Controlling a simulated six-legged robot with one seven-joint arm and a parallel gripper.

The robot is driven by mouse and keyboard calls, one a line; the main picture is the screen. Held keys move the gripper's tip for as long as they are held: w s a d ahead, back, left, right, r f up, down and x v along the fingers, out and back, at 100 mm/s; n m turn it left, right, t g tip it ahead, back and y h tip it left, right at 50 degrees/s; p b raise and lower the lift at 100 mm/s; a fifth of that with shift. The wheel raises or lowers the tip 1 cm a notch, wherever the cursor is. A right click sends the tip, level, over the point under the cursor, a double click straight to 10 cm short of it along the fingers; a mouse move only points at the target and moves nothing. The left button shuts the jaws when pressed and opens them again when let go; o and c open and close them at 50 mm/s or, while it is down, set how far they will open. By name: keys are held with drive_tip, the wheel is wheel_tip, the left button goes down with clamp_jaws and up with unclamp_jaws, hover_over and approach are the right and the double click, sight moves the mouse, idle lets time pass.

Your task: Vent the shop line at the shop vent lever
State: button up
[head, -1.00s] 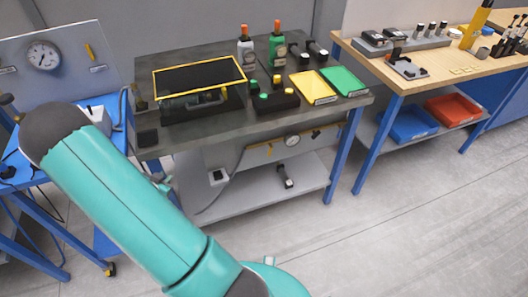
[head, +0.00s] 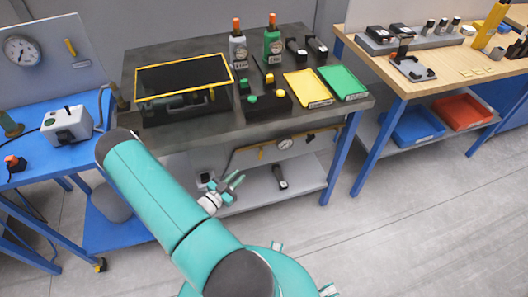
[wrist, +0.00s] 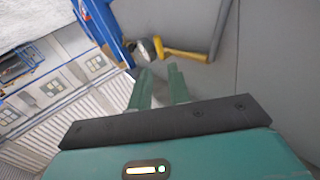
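A pipe with a round gauge (head: 285,143) runs on the panel under the dark bench. It carries a yellow lever at its left (head: 261,153) and another yellow piece at its right (head: 310,137); no label is readable. My gripper (head: 236,181) is below and left of the gauge, in front of the bench's lower shelf. In the wrist view, the green fingers (wrist: 160,70) are apart with nothing between them. A yellow lever (wrist: 183,54) on a grey pipe lies just beyond the fingertips, beside the gauge (wrist: 145,50). I see no contact.
The dark bench (head: 215,130) overhangs the pipe, with blue legs (head: 342,160) at its side. A dark handheld item (head: 280,178) lies on the lower shelf (head: 255,195). The floor at right is clear.

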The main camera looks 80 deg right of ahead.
sight(260, 159)
drive_tip(key=x, duration=1.4)
drive_tip(key=shift+s, duration=0.1)
drive_tip(key=shift+a, duration=0.1)
drive_tip(key=shift+c, duration=0.2)
clamp_jaws()
